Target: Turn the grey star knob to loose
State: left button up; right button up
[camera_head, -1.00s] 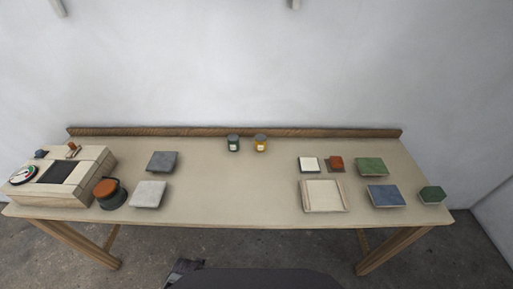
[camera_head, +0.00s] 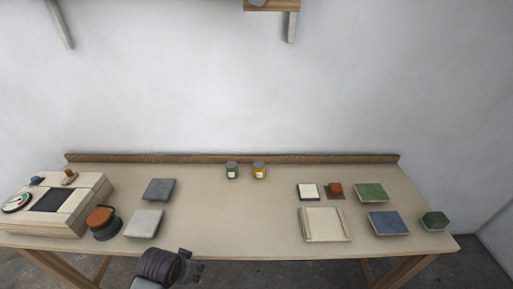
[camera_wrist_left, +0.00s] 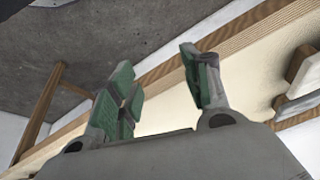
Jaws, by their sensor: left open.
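I cannot make out a grey star knob for certain in either view. A grey thing (camera_head: 259,2) on the wall shelf is cut off by the top edge of the head view, so its shape is hidden. My left gripper (camera_head: 196,270) is at the table's front edge, left of the middle, with nothing visible in it. In the left wrist view its green-padded fingers (camera_wrist_left: 163,82) stand apart and empty, with the table edge and floor behind them. My right gripper is not in view.
A wooden box (camera_head: 86,192) with a round gauge (camera_head: 17,203) stands at the table's left end. An orange-topped dark round thing (camera_head: 103,223) and grey tiles (camera_head: 143,223) lie beside it. Two jars (camera_head: 232,171) stand at the back. A shallow tray (camera_head: 325,238) lies right. The table's middle is clear.

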pick_arm(q)
jog(key=w+d+r+m+t, duration=0.35)
jog(key=w+r+m, duration=0.25)
jog(key=r, duration=0.5)
jog(key=w+d+r+m+t, duration=0.2)
jog(key=w+d+r+m, duration=0.3)
jog(key=r, duration=0.6)
jog(key=w+d+r+m+t, duration=0.25)
jog(key=w+r+m, duration=0.4)
jog(key=r, duration=0.45)
jog(key=d+r+m+t+h, duration=0.1)
jog(key=d+r+m+t, duration=0.1)
jog(key=r+m, duration=0.4)
jog(key=s+d+r+m+t, duration=0.1)
jog(key=d+r+m+t, duration=0.2)
jog(key=r+m, duration=0.4)
jog(key=s+d+r+m+t+h, duration=0.1)
jog(key=d+r+m+t, duration=0.2)
jog(key=r, duration=1.4)
jog(key=m+t, duration=0.1)
jog(key=m, duration=0.3)
jog(key=shift+d+r+t+h, duration=0.15)
jog(key=shift+r+t+h, duration=0.15)
jog(key=shift+t, duration=0.1)
jog(key=shift+w, duration=0.15)
jog(key=p+x, duration=0.4)
jog(key=x, duration=0.9)
jog(key=shift+w, duration=0.3)
jog(key=shift+d+r, duration=0.1)
jog(key=shift+r, duration=0.05)
